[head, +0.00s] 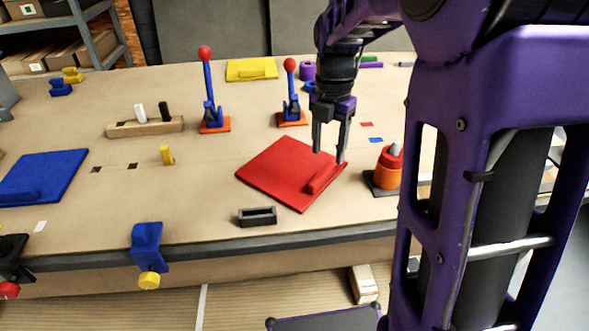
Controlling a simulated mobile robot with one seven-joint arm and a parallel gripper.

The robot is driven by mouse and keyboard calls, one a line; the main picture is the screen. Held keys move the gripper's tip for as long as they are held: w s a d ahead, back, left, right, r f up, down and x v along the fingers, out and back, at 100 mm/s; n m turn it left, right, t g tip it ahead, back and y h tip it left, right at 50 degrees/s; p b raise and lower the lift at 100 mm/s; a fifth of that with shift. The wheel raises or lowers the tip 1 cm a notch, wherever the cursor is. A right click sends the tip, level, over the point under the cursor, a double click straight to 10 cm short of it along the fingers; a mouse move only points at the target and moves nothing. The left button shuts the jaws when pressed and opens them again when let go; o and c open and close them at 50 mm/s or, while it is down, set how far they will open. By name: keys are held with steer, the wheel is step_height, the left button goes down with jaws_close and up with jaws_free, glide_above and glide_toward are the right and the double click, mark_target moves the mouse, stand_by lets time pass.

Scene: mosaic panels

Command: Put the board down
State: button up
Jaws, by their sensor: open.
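A red board (280,168) lies flat on the table, turned at an angle, with a raised red handle bar along its right side. My gripper (328,156) is open, pointing down over the right part of the red board near the handle. The fingers are on either side of the handle's far end or just above it; I cannot tell whether they touch it. A blue board (45,176) lies flat at the table's left, and a yellow board (252,69) lies at the back.
Two blue levers with red knobs (208,95) (291,90) stand behind the red board. An orange and red stacked piece (387,170) is close on its right. A dark hollow block (257,217) and a blue clamp (147,245) are near the front edge. A wooden block with pegs (145,127) stands left.

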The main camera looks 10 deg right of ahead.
mark_target(323, 172)
steer(key=f, duration=0.7)
steer(key=shift+w+a+f, duration=0.1)
steer(key=shift+w+a, duration=0.15)
steer(key=shift+c, duration=0.3)
jaws_close()
stand_by(0.9)
